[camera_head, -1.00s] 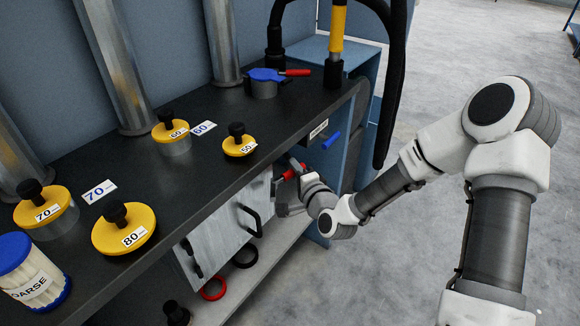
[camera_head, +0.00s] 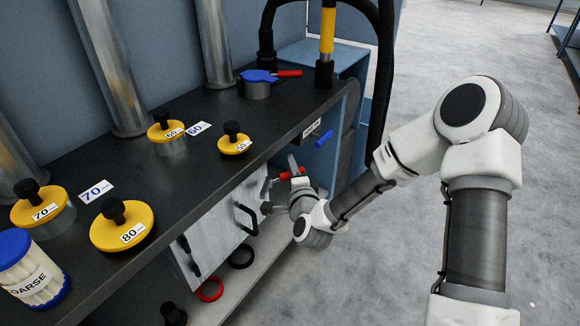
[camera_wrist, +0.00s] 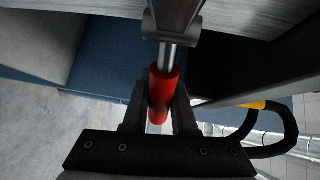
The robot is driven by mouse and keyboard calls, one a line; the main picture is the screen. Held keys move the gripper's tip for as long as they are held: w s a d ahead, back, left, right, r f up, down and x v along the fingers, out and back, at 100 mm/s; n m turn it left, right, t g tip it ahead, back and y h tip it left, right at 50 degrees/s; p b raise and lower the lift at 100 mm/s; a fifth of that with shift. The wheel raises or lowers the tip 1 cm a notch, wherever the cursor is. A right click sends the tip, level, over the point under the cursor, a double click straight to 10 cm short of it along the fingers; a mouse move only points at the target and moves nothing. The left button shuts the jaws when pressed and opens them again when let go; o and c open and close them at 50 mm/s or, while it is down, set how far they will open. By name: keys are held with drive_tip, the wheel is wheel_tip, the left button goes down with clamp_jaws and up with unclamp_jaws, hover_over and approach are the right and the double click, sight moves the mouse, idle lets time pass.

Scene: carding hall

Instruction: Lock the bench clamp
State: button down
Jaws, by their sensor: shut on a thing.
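The bench clamp's red-gripped lever (camera_head: 289,174) is at the front side of the dark bench, below its top edge. In the wrist view the red grip (camera_wrist: 161,88) sits on a metal rod that runs up into a dark collar (camera_wrist: 173,32). My gripper (camera_wrist: 158,106) has one finger on each side of the red grip and is shut on it. In the head view my gripper (camera_head: 284,188) is beside the cabinet front and partly covers the lever. The clamp's jaw is not clearly visible.
A blue clamp (camera_head: 258,76) with a red handle stands on the bench top (camera_head: 190,190). Yellow knobbed lids (camera_head: 123,226) stand along the bench. A blue handle (camera_head: 324,139) sticks out right of the lever. A black hose (camera_head: 385,90) hangs right. Open floor (camera_head: 400,270) lies right.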

idle(0.4)
drive_tip(key=c, duration=0.7)
unclamp_jaws()
drive_tip(key=shift+s, duration=0.1)
drive_tip(key=p+v, duration=1.3)
drive_tip(key=v, duration=0.4)
drive_tip(key=shift+p, duration=0.3)
drive_tip(key=shift+s, duration=0.15)
drive_tip(key=shift+c, duration=0.3)
